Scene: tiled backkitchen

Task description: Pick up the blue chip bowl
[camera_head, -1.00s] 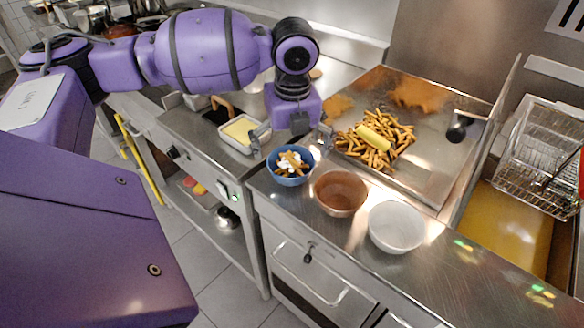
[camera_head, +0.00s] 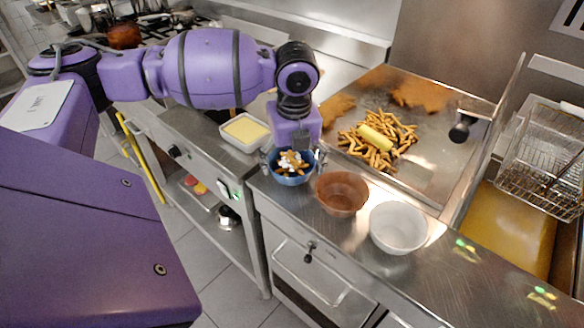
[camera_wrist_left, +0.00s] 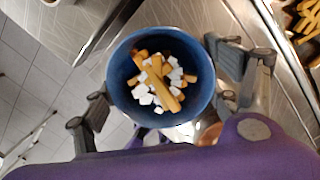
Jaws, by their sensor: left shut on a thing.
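The blue chip bowl (camera_head: 290,178) stands on the steel counter at its left end, holding fries and white chunks. It also shows in the left wrist view (camera_wrist_left: 118,82), seen from above. My left gripper (camera_head: 293,160) is down around the bowl, with one finger on either side. In the left wrist view my left gripper (camera_wrist_left: 165,95) is shut on the bowl. I cannot tell whether the bowl's base is clear of the counter. My right gripper is not in view.
A brown bowl (camera_head: 341,205) and a white bowl (camera_head: 398,246) stand close by to the right. Behind is a steel tray (camera_head: 405,175) with fries and a yellow-handled tool (camera_head: 374,137). A tub of yellow food (camera_head: 264,144) sits at the left.

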